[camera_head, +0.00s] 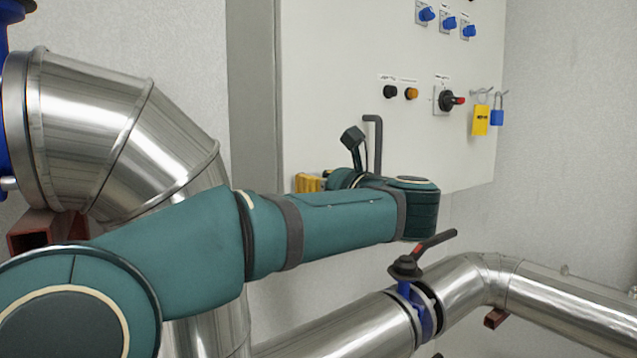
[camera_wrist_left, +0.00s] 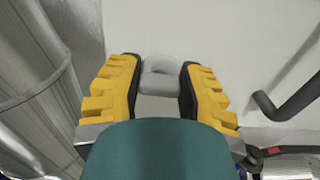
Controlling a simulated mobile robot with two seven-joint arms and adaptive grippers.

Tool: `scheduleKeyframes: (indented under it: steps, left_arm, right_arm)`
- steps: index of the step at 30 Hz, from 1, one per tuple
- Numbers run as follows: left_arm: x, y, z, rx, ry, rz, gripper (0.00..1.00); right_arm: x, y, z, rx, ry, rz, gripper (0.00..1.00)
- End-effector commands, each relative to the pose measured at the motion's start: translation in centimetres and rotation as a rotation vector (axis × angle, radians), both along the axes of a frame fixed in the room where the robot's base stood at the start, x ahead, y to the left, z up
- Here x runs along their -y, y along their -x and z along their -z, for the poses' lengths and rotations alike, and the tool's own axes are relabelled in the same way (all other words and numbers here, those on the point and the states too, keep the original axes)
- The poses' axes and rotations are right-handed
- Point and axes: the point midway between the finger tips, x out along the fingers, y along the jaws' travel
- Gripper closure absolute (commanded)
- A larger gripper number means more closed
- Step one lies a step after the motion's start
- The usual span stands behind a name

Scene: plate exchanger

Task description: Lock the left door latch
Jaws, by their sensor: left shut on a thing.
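The left door latch (camera_wrist_left: 159,68) is a small light grey piece on the pale door in the left wrist view. My left gripper (camera_wrist_left: 158,90) has its two yellow fingers on either side of the latch and is shut on it. Whether the latch is turned to locked cannot be told. In the head view only a bit of the yellow fingers of my left gripper (camera_head: 308,183) shows at the cabinet's lower left edge, and my arm and wrist hide the latch. My right gripper is in neither view.
The white cabinet door (camera_head: 340,60) carries a dark bent handle (camera_head: 374,135), a red-black rotary switch (camera_head: 446,100), and yellow (camera_head: 480,119) and blue (camera_head: 497,117) padlocks. A large steel pipe (camera_head: 110,120) stands close on the left. A lower pipe has a red-handled valve (camera_head: 408,266).

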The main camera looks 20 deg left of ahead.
Motion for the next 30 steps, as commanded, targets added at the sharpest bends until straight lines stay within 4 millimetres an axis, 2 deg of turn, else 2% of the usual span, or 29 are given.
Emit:
scheduleKeyframes:
  steps: [11, 30]
  left_arm:
    - [-0.1, -0.1, -0.1, -0.137, -0.108, -0.002, 0.97]
    - [0.1, -0.3, -0.2, -0.61, -0.478, -0.003, 0.97]
  right_arm:
    - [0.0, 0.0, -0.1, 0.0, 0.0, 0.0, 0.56]
    - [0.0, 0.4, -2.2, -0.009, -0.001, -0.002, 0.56]
